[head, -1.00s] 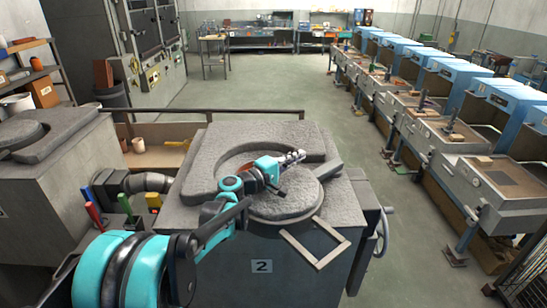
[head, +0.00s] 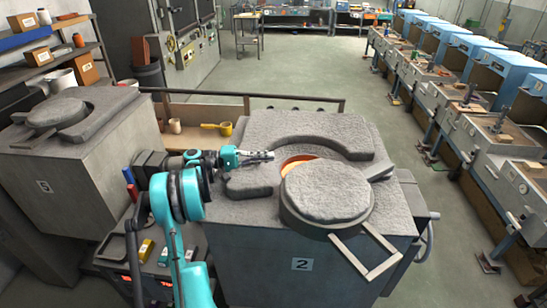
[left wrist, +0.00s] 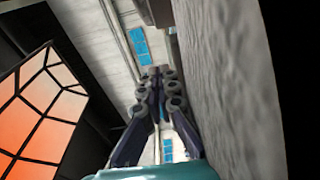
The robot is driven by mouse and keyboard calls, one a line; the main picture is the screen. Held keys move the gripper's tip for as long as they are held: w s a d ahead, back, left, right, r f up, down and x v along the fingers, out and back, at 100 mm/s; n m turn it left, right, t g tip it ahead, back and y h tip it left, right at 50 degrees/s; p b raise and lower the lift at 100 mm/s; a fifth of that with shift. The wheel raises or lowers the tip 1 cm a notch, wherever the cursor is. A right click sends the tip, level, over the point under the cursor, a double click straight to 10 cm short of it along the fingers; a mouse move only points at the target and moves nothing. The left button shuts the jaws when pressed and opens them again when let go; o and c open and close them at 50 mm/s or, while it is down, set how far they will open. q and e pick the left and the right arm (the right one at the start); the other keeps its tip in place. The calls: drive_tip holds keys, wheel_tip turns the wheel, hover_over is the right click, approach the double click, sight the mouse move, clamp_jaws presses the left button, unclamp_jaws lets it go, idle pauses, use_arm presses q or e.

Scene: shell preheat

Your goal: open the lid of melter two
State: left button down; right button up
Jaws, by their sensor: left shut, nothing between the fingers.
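Melter two (head: 302,240) is a grey block with a "2" label on its front, in the middle of the head view. Its round stone-like lid (head: 328,190) sits swung out of the curved collar (head: 330,128), toward the front right. Part of the glowing orange opening (head: 293,163) shows behind the lid. My left gripper (head: 268,156) is at the left of this opening, above the top, apart from the lid and empty. In the left wrist view its fingers (left wrist: 160,80) are together. A rough grey surface stands close at their right and an orange glow with dark lines at left.
Melter five (head: 80,175) stands at the left. A box with coloured handles (head: 150,265) is between the melters. A rail (head: 250,96) runs behind; a row of blue-hooded stations lines the right.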

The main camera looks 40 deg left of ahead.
use_arm(q)
drive_tip(key=w+d, duration=0.2)
drive_tip(key=d, duration=0.6)
drive_tip(key=shift+w+d+p, duration=0.3)
drive_tip(key=shift+w, duration=0.1)
drive_tip(key=shift+f, duration=0.1)
